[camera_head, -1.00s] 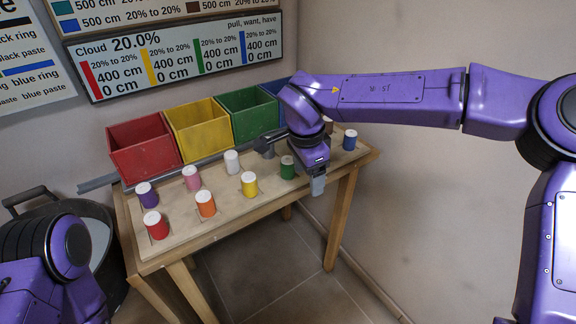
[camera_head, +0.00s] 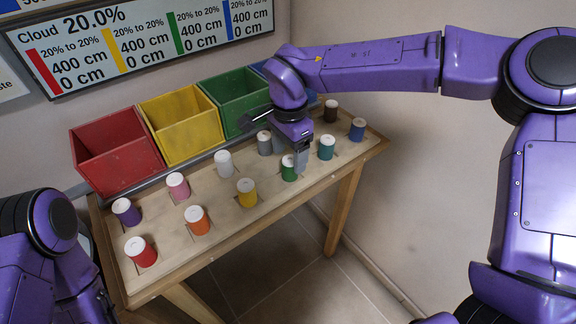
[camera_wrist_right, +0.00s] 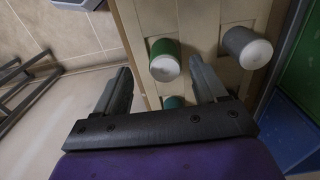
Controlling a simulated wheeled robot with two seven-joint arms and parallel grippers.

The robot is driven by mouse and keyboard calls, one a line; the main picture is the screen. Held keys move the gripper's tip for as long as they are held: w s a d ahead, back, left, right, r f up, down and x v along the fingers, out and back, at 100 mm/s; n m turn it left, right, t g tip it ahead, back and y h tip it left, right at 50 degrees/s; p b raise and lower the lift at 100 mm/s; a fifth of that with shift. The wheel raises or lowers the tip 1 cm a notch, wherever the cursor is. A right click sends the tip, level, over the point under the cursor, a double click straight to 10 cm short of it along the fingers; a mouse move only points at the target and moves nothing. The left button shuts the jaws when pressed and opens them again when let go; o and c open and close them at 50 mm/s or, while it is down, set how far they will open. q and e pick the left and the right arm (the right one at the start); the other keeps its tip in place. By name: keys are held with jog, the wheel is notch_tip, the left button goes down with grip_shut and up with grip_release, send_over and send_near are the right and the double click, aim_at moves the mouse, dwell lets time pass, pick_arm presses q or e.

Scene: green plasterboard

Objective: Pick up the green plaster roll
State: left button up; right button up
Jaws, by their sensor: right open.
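The green plaster roll (camera_head: 289,168) stands upright on the wooden table in the head view, white end up. My right gripper (camera_head: 301,160) is beside it on the right, partly overlapping it in that view. In the right wrist view the green roll (camera_wrist_right: 165,60) appears between the two spread fingertips of my open right gripper (camera_wrist_right: 161,72). I cannot tell whether the fingers surround it or hang above it. The fingers hold nothing. My left arm shows at the left edge, but its gripper is out of view.
A teal roll (camera_head: 326,147) and a grey roll (camera_head: 264,142) stand close to the gripper. Yellow (camera_head: 247,193), blue (camera_head: 357,129) and several other rolls stand around the wooden table (camera_head: 225,222). Red (camera_head: 115,150), yellow, green (camera_head: 236,100) and blue bins line the back.

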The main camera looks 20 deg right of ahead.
aim_at(290, 160)
jog(key=f, duration=0.5)
jog(key=shift+w+d+f, duration=0.2)
jog(key=shift+w+f, duration=0.15)
jog(key=shift+f, duration=0.05)
jog(key=c, duration=1.2)
jog(key=shift+o, duration=0.2)
jog(key=shift+r, duration=0.1)
